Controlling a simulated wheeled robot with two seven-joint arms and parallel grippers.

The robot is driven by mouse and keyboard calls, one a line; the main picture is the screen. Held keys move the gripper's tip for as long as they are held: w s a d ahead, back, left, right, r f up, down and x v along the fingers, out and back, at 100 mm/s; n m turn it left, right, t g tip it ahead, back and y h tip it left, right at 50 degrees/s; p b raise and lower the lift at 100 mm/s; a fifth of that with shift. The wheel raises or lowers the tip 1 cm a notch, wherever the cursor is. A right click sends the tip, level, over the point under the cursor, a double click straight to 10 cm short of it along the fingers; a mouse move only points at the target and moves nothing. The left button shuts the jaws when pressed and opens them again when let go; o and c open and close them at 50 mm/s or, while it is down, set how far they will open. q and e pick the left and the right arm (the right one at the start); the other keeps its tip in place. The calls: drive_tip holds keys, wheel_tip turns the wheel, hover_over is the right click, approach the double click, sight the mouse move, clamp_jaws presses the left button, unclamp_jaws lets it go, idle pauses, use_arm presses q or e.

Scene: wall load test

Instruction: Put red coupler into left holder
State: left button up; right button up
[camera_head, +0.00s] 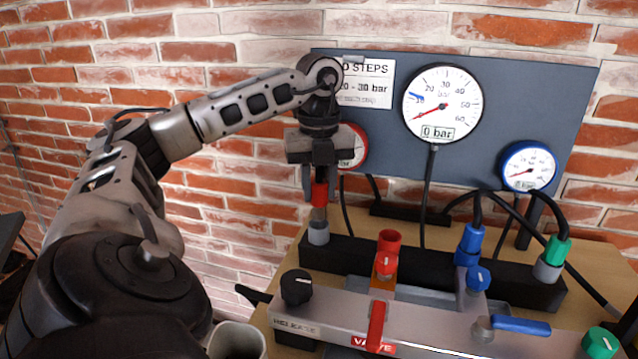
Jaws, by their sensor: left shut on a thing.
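My left gripper (320,194) is shut on the red coupler (320,192) and holds it upright, with its metal end downward. The left holder (318,233) is a grey cup at the left end of the black rail. The coupler is directly above it in the picture, and its metal end meets the cup's rim. I cannot tell whether the end is inside the cup or just at its mouth. My right gripper is not in view.
A red port (388,246) stands right of the left holder. A blue coupler (469,242) and a green coupler (556,252) stand further right. The valve block (340,318) with knobs is in front. The gauge panel (500,100) is behind, with hoses below.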

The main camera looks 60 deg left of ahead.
use_arm(q)
drive_tip(key=shift+f, duration=0.15)
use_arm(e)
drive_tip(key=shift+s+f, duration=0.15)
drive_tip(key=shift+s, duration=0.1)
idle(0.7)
use_arm(q)
drive_tip(key=shift+f, duration=0.25)
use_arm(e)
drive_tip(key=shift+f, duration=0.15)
